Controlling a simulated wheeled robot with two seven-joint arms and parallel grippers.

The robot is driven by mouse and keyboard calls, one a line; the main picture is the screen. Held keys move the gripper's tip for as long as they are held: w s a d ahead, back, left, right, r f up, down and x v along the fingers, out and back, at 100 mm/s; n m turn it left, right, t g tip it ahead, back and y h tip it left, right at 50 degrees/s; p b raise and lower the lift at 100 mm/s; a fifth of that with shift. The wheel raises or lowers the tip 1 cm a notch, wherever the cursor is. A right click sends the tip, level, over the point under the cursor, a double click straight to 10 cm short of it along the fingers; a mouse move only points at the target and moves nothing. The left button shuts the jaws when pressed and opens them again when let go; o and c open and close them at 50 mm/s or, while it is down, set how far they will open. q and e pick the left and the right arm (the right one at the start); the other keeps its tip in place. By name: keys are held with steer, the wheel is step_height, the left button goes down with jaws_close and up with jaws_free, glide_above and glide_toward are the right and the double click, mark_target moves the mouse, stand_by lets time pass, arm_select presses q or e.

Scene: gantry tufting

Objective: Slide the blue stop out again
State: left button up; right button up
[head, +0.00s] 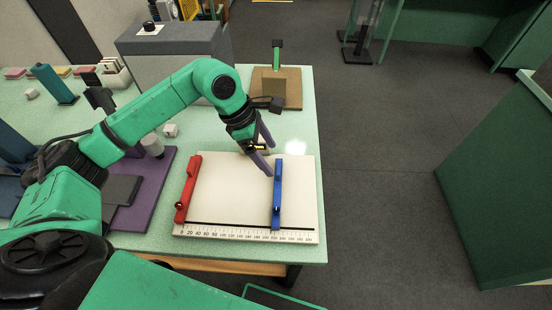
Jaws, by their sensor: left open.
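The blue stop (277,200) is a long bar lying across the right part of a cream board (232,195). A ruler scale (245,234) runs along the board's front edge. A red stop (187,188) lies across the board's left part, roughly parallel to the blue one. My left gripper (268,154) is open, with its dark fingers pointing down near the far end of the blue stop. I cannot tell whether a finger touches the stop. My right gripper is not in view.
A brown board with a green upright (277,57) stands at the table's back. A purple mat (158,188) lies left of the cream board. A grey box (180,50) stands behind my arm. Green table surface (303,125) is bare near the right edge; open floor lies beyond.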

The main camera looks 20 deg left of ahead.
mark_target(278, 167)
arm_select(q)
steer(key=x, duration=0.2)
steer(key=p+x, duration=0.1)
steer(key=x, duration=0.2)
steer(key=shift+w, duration=0.25)
steer(key=shift+d+f, duration=0.1)
steer(key=shift+f, duration=0.05)
steer(key=shift+s, duration=0.1)
steer(key=shift+c, duration=1.2)
jaws_close()
steer(key=d+b, duration=0.1)
steer(key=d, duration=0.1)
steer(key=w+d+b, duration=0.1)
steer(key=d, duration=0.2)
steer(key=w+d+b, duration=0.1)
steer(key=d, duration=0.2)
steer(key=shift+w+d+f, duration=0.1)
steer(key=shift+d, duration=0.05)
steer(key=shift+w+d+b, duration=0.1)
steer(key=shift+d+b, duration=0.2)
steer(key=shift+a, duration=0.1)
jaws_free()
steer(key=shift+r, duration=0.2)
steer(key=shift+o, duration=1.2)
steer(key=shift+d+f, duration=0.1)
steer(key=shift+d, duration=0.1)
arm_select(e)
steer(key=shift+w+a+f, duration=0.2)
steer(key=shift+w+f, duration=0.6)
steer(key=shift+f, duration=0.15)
